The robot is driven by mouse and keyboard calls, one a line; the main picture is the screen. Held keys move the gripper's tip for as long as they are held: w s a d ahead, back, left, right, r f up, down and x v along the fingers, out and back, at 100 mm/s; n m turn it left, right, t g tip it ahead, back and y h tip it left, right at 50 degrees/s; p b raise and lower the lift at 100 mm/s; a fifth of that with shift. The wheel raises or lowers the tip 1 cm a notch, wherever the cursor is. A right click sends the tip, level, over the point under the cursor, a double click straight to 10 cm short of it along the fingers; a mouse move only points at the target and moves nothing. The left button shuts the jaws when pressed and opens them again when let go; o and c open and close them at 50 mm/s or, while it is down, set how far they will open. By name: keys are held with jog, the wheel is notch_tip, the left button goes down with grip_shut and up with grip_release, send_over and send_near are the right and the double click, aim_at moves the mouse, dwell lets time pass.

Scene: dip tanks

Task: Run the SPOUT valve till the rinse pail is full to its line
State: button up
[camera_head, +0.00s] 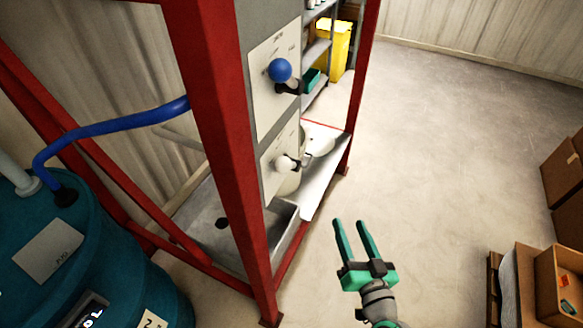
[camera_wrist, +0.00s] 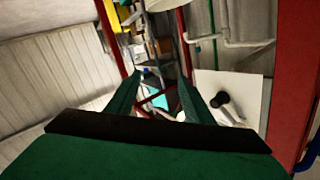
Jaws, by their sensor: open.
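In the head view, a grey panel in a red frame carries two lever valves. The upper valve has a blue ball knob (camera_head: 280,70); the lower valve has a white ball knob (camera_head: 284,164). Their plate lettering is too small to read, so I cannot tell which is SPOUT. A pale round vessel (camera_head: 321,139), possibly the rinse pail, shows partly behind the panel; its line and water level are not visible. My gripper (camera_head: 350,223) is open and empty, right of the frame and apart from both valves. The wrist view shows its spread fingers (camera_wrist: 161,79) and a dark valve part (camera_wrist: 220,99) on a pale plate.
A metal basin (camera_head: 287,222) sits below the panel. A teal drum (camera_head: 112,262) with a blue hose (camera_head: 110,125) stands left. The red post (camera_head: 226,150) rises in front of the panel. Boxes (camera_head: 558,270) stand lower right; the middle floor is clear.

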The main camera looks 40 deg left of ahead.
jog(key=a+r+n+g+y, duration=0.4)
jog(key=r+n, duration=0.3)
jog(key=r, duration=0.4)
jog(key=n+g+y, duration=0.1)
jog(key=n+g, duration=0.7)
send_near(290, 169)
jog(key=a, duration=0.9)
jog(key=shift+s+a, duration=0.15)
jog(key=shift+a, duration=0.25)
jog(key=shift+c, duration=0.5)
grip_shut()
